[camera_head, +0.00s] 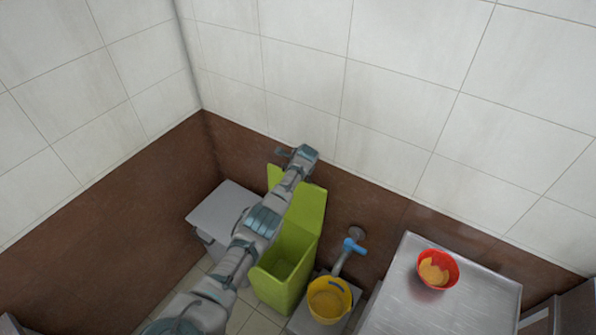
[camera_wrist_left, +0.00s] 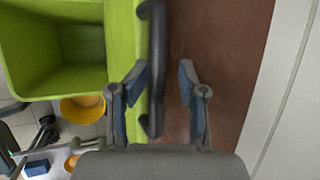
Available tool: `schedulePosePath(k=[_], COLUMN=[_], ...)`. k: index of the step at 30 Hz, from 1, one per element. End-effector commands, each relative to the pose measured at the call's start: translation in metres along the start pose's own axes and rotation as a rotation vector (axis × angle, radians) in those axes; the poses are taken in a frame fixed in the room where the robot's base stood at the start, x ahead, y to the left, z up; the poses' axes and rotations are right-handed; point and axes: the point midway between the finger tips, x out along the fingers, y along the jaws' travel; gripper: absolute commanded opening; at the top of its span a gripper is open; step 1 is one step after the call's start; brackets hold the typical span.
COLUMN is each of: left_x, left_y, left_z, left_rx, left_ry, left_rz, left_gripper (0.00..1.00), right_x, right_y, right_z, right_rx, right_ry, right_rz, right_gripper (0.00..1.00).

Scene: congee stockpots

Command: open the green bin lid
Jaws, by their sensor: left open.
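The green bin (camera_head: 275,285) stands on the floor with its lid (camera_head: 309,207) raised upright at the back, near the wall. The bin's empty inside (camera_wrist_left: 40,45) shows in the left wrist view. A black handle (camera_wrist_left: 156,70) runs along the lid (camera_wrist_left: 122,45) there. My left gripper (camera_head: 282,152) is at the top of the raised lid. In the left wrist view my left gripper (camera_wrist_left: 162,76) is open, with its fingers on either side of the handle. I cannot tell whether they touch it. My arm hides part of the lid and bin. My right gripper is not in view.
A grey lidded bin (camera_head: 223,212) stands left of the green bin. A yellow bucket (camera_head: 328,300) sits to the right below a blue-handled tap (camera_head: 352,246). A steel table (camera_head: 460,300) with a red bowl (camera_head: 450,264) stands further right. The tiled wall is close behind.

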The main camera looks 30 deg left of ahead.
Motion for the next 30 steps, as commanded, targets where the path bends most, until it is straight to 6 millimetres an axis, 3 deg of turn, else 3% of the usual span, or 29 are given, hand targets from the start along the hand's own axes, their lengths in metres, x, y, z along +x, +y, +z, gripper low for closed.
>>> schedulePosePath(k=[8, 14, 19, 30], left_x=[-0.001, -0.013, -0.035, -0.103], left_y=[0.000, -0.001, 0.000, -0.001], left_z=[0.000, 0.001, 0.000, 0.000], left_rx=[0.000, -0.001, 0.000, 0.000], left_ry=[0.000, -0.002, 0.000, 0.001], left_rz=[-0.001, -0.003, -0.006, -0.002], left_gripper=[0.41, 0.41, 0.41, 0.41], right_x=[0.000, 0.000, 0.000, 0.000], right_y=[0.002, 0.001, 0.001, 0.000], right_z=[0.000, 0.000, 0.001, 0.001], right_rx=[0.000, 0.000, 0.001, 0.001], right_ry=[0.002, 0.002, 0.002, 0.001], right_rz=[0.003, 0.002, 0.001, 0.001], right_gripper=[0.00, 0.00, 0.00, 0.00])
